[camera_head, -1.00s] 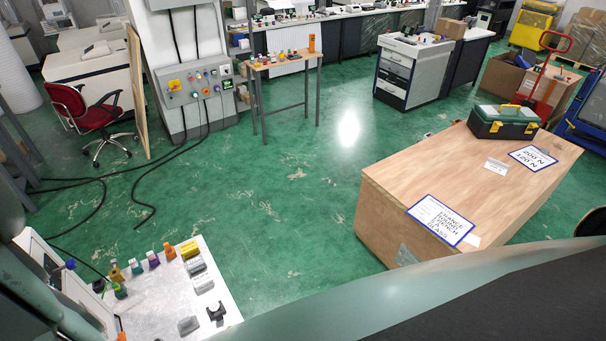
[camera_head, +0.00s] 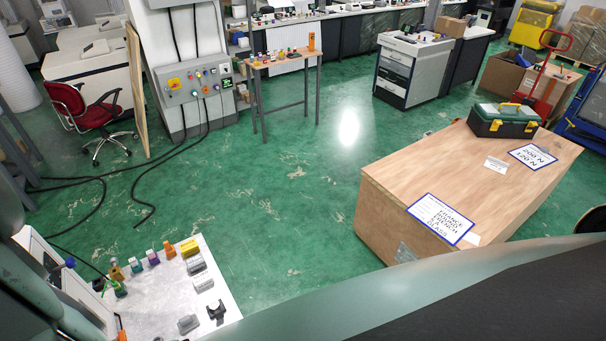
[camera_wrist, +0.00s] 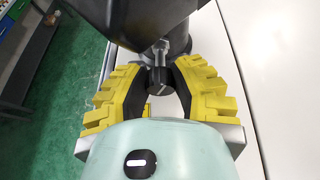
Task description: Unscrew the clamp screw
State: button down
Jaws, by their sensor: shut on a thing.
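In the wrist view, the clamp screw (camera_wrist: 160,82) shows as a dark knob with a bright metal shaft that runs up into a dark clamp body (camera_wrist: 125,22). My gripper (camera_wrist: 160,72) has two fingers with yellow ribbed backs and black inner pads. The fingertips are on either side of the screw near its knob, and the gripper is shut on it. The pads partly hide the screw's sides. Neither the gripper nor the screw can be made out in the head view.
White surfaces (camera_wrist: 268,60) lie right of the clamp in the wrist view. In the head view, a white table (camera_head: 150,300) with small coloured items and grey blocks is at lower left. A wooden crate (camera_head: 400,190) with a toolbox (camera_head: 503,121) stands right. Green floor (camera_head: 270,210) between is clear.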

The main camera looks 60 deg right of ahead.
jog(key=shift+s+f+n+t+b, duration=0.1)
jog(key=shift+n+t+b, duration=0.45)
jog(key=shift+n, duration=0.45)
jog(key=shift+n+t+h+b, duration=0.4)
jog(key=shift+n+t, duration=0.25)
jog(key=shift+n, duration=0.15)
jog(key=c, duration=0.7)
grip_release()
jog(key=shift+a, duration=0.1)
jog(key=shift+c, duration=0.2)
